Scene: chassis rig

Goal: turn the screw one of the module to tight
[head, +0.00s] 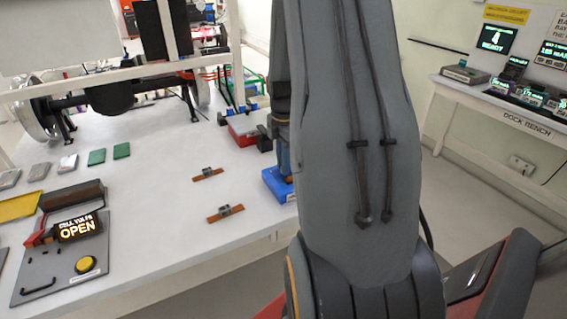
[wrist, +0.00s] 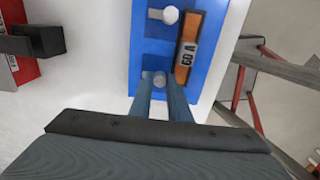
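In the head view the blue block (head: 275,182) stands at the table's right edge, partly hidden by my arm. Two pale round screw heads show on it, an upper one (wrist: 170,15) and a lower one (wrist: 158,82). I cannot tell which is screw one. My gripper (wrist: 160,88) reaches down with its two fingertips on either side of the lower screw head. The gap looks about as wide as the head; I cannot tell whether the fingers press on it. The screws' threads are hidden.
A red block with a black clamp (wrist: 35,42) stands left of the module. Two brown strips with grey parts (head: 208,174) lie on the white table. A panel with an "OPEN" display (head: 78,228) and yellow button is at the left. A dock bench (head: 520,120) stands at right.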

